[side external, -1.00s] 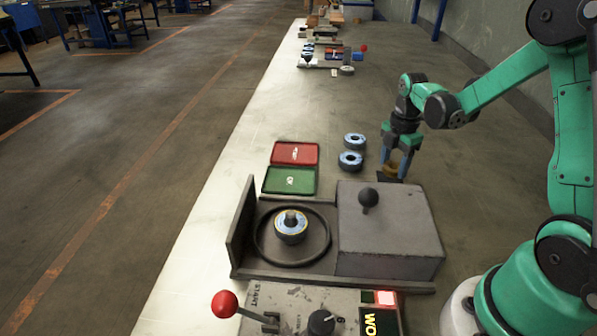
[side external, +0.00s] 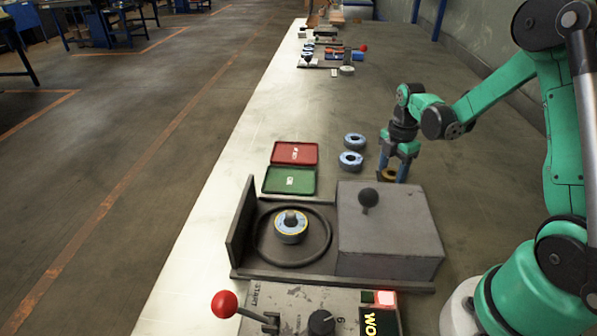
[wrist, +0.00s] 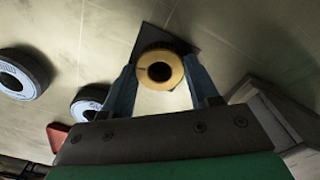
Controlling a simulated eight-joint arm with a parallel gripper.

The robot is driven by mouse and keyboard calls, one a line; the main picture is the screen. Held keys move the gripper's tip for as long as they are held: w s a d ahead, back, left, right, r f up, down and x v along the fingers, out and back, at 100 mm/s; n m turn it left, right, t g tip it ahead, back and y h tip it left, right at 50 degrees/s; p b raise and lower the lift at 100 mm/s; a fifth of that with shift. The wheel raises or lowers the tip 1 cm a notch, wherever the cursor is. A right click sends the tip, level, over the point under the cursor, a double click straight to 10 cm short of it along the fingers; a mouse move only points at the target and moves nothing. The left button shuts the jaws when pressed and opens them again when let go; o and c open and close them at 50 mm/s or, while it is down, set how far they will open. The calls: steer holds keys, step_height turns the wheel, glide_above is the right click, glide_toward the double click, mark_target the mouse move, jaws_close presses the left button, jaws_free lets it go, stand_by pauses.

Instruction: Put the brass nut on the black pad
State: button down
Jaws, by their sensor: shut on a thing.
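The brass nut (side external: 389,174) is a yellow-gold ring between the fingers of my gripper (side external: 394,172). In the wrist view the nut (wrist: 150,82) sits between the two blue fingertips of my gripper (wrist: 162,82), which is shut on it. The black pad (wrist: 152,36) is a dark square under the nut, which overlaps it and hides part of it. In the side view the pad is mostly hidden by the nut, the fingers and the grey box. The nut is at or very near the pad; I cannot tell whether it touches.
Two blue-rimmed discs (side external: 354,142) (side external: 350,161) lie just left of my gripper. A red tray (side external: 293,148) and a green tray (side external: 276,181) are further left. A grey box with a black knob (side external: 390,240) stands close in front.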

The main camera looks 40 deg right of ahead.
steer(key=shift+c, duration=0.7)
jaws_free()
steer(key=shift+r, duration=3.5)
